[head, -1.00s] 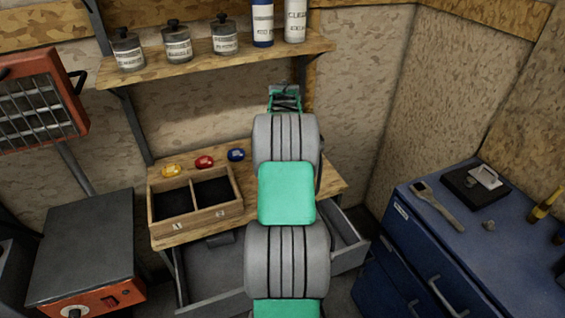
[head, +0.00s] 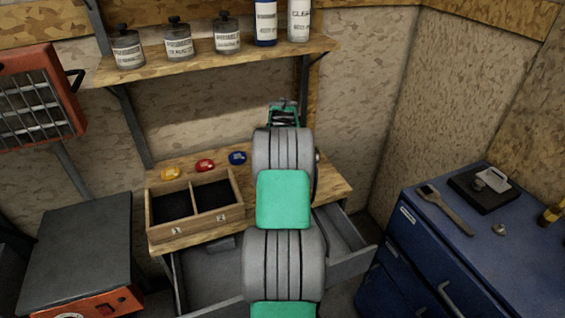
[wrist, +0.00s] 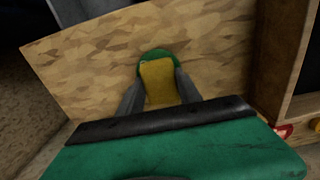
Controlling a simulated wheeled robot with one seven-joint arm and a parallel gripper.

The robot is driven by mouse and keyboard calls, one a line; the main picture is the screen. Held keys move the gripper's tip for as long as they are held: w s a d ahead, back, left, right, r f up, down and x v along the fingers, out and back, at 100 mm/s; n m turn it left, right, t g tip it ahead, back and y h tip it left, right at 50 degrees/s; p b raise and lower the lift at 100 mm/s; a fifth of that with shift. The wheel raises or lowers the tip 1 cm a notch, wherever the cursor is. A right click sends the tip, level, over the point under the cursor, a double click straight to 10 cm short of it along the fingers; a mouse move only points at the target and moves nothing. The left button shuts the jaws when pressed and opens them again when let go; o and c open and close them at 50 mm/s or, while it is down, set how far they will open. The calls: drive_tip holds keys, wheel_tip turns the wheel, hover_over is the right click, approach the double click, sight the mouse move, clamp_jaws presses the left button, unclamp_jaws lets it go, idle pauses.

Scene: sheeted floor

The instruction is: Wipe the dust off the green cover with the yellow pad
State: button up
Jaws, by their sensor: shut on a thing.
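My gripper (wrist: 160,95) is shut on the yellow pad (wrist: 160,84), with one grey finger on each side of it. Just past the pad, the rounded edge of the green cover (wrist: 153,53) shows on the wooden bench. The pad overlaps most of the cover in the wrist view, so I cannot tell whether they touch. I cannot make out dust on the visible strip. In the head view my arm hides the pad, the cover and my fingertips.
A two-part wooden box (head: 198,222) stands on the bench (head: 325,190) beside my arm. Yellow (head: 170,173), red (head: 205,165) and blue (head: 237,157) pieces lie behind it. A shelf (head: 215,62) with bottles hangs above. An open drawer (head: 345,262) juts out below. A blue cabinet (head: 430,250) stands right.

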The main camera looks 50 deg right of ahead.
drive_tip(key=shift+w+d, duration=0.35)
drive_tip(key=shift+w, duration=0.15)
drive_tip(key=shift+d, duration=0.15)
drive_tip(key=shift+w+a, duration=0.15)
drive_tip(key=shift+a, duration=0.05)
drive_tip(key=shift+s+a, duration=0.15)
drive_tip(key=shift+s, duration=0.35)
drive_tip(key=shift+s+a, duration=0.3)
drive_tip(key=shift+s, duration=0.2)
drive_tip(key=shift+s+a, duration=0.3)
drive_tip(key=shift+s, duration=0.2)
drive_tip(key=shift+s+a+r+p, duration=0.15)
drive_tip(key=shift+r+p, duration=0.1)
drive_tip(key=shift+r, duration=0.4)
drive_tip(key=shift+s+a+r+p, duration=0.1)
drive_tip(key=shift+r+p, duration=0.1)
drive_tip(key=shift+r, duration=0.4)
drive_tip(key=shift+d+r+p, duration=0.1)
drive_tip(key=shift+r+p, duration=1.5)
drive_tip(key=shift+r, duration=1.15)
